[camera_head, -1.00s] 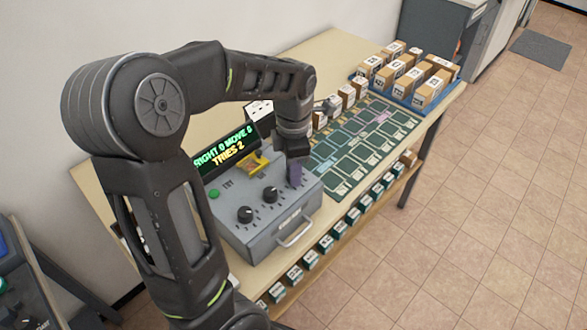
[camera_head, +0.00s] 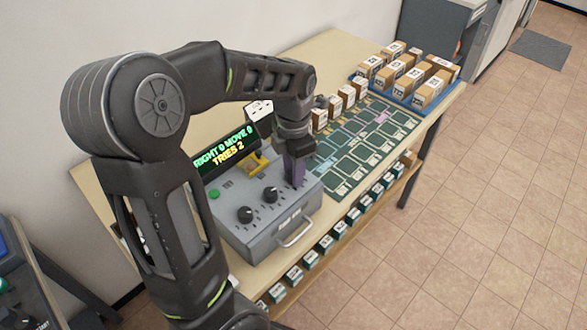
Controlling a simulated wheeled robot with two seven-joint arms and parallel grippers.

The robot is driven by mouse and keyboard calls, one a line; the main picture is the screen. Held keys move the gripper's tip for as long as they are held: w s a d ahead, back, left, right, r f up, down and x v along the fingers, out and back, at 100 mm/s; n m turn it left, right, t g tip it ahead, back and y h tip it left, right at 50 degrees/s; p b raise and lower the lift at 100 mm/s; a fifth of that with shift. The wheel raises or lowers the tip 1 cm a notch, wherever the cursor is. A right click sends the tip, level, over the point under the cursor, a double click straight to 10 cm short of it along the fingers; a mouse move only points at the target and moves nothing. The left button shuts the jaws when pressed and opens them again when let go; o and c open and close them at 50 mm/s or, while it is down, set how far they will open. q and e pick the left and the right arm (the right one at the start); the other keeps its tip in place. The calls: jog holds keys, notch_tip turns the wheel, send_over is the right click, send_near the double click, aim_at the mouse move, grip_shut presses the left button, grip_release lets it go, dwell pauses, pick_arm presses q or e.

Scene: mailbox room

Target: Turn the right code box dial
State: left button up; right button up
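The grey code box (camera_head: 262,228) stands on the near left part of the table. Its display (camera_head: 226,150) reads "RIGHT 0 MOVE 0" and "TRIES 2". Two black dials, the left one (camera_head: 245,214) and the middle one (camera_head: 270,194), show on its top face. My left gripper (camera_head: 296,178) points down over the right part of the box, where a right dial would be hidden behind it. Its fingers look close together, but I cannot tell whether they hold anything. A green button (camera_head: 214,194) and a yellow part (camera_head: 256,164) are on the box. My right gripper is not in view.
A green mat (camera_head: 352,160) with marked cells lies right of the box. Small cartons (camera_head: 348,96) line its back edge. A blue tray (camera_head: 414,104) of cartons stands at the far end. A lower shelf holds several small boxes (camera_head: 326,243).

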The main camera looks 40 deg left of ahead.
pick_arm(q)
jog(key=o, duration=0.4)
jog(key=shift+r, duration=0.1)
notch_tip(320, 180, up, 8)
jog(key=shift+f+b, duration=0.15)
jog(key=shift+b, duration=0.25)
dwell(0.5)
